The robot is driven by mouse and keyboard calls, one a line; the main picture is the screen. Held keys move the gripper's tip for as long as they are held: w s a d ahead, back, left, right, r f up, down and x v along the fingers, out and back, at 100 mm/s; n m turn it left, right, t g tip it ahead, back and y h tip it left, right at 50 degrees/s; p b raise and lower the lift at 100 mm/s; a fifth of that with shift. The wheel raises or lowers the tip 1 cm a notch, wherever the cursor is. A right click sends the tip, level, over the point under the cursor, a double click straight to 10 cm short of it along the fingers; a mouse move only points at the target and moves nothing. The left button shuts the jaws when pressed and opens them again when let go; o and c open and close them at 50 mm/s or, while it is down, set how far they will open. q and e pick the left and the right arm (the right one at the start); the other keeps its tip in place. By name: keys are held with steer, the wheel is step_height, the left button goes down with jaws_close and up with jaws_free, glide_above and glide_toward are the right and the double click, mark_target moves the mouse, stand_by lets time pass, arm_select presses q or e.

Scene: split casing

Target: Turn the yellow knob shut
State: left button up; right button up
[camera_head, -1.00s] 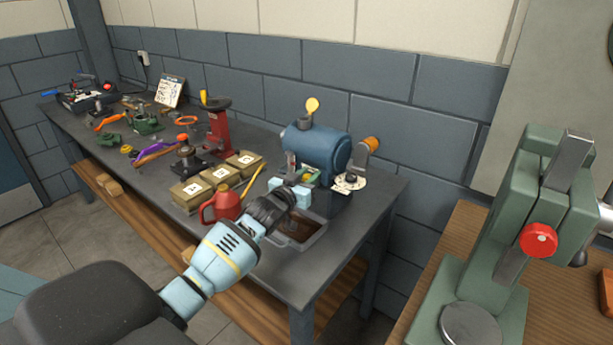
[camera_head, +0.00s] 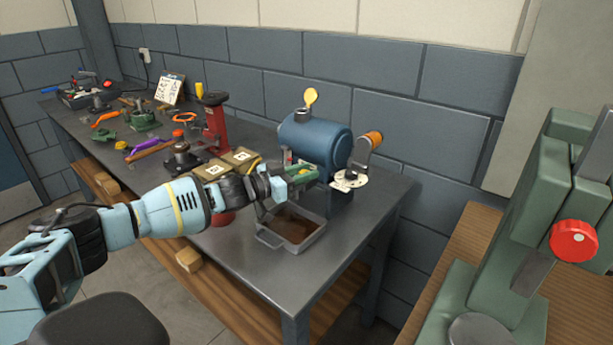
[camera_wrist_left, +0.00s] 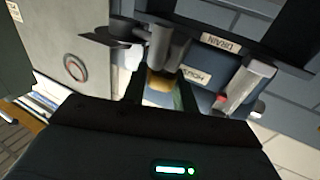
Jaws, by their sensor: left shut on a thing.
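The yellow knob (camera_wrist_left: 160,82) shows in the left wrist view, between the fingers of my left gripper (camera_wrist_left: 160,92). The fingers are shut on it. In the head view my left gripper (camera_head: 291,181) is at the front of the blue tank-like machine (camera_head: 316,142), by its green part (camera_head: 303,184). The fingers and wrist hide the knob there. Labels reading DRAIN (camera_wrist_left: 216,43) and HOUSING (camera_wrist_left: 197,78) show on the machine in the wrist view. I cannot tell how far the knob is turned. My right gripper is not in view.
A grey tray with brown contents (camera_head: 266,238) sits below the gripper. Labelled boxes (camera_head: 240,158) and a red stand (camera_head: 215,125) are to the left. The machine has an orange-handled crank (camera_head: 373,138). A green press (camera_head: 540,190) stands at the right.

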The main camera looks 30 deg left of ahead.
arm_select(q)
steer(key=shift+m+g+h, duration=0.7)
steer(key=shift+m+h, duration=0.1)
steer(key=shift+h, duration=0.3)
steer(key=o, duration=0.7)
steer(key=shift+c, duration=0.2)
steer(key=v, duration=0.7)
steer(key=shift+s+a+b, duration=0.25)
steer(key=shift+s+b, duration=0.05)
steer(key=shift+b, duration=0.05)
steer(key=shift+o, duration=0.3)
